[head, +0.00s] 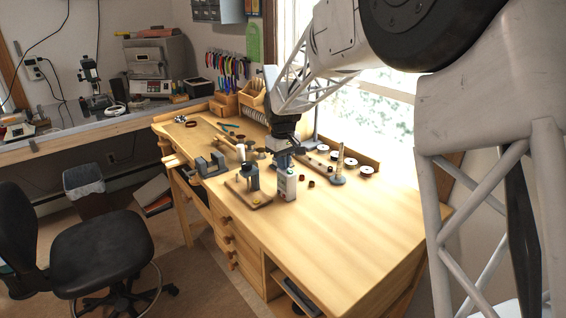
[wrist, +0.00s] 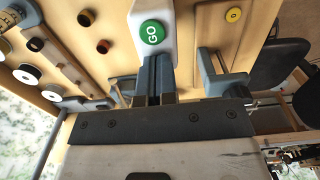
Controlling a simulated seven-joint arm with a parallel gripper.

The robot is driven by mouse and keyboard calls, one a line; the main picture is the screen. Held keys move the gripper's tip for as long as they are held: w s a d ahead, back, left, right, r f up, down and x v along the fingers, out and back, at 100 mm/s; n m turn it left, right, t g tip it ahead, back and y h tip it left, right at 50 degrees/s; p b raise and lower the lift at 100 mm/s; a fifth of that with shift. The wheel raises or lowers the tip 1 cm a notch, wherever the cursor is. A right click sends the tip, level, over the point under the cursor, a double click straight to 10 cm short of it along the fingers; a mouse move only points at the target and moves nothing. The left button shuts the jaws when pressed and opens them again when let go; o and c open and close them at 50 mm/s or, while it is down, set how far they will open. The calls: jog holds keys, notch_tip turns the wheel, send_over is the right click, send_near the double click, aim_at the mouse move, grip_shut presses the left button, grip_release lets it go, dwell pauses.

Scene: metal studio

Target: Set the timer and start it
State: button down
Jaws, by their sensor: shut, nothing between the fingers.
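The timer (head: 288,187) is a small upright white box on the wooden workbench, below my gripper (head: 285,160) in the head view. In the wrist view its white top (wrist: 140,12) carries a round green button (wrist: 152,33) marked GO. My gripper also shows in the wrist view (wrist: 160,58); its two dark fingers are together with nothing between them. The fingertips are at the near edge of the green button; I cannot tell whether they touch it. Any display or setting control on the timer is hidden or too small to make out.
A wooden board (head: 262,201) with a small grey clamp stands left of the timer. A grey vise (head: 211,165) is farther left. A stand with a post (head: 339,170) and white-topped spools (head: 367,170) are to the right. The bench's right front is clear.

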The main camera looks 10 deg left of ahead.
notch_tip(320, 180, up, 14)
dwell(0.5)
jog(key=shift+w, duration=0.1)
dwell(0.5)
jog(key=shift+r, duration=0.25)
notch_tip(320, 180, down, 14)
dwell(1.1)
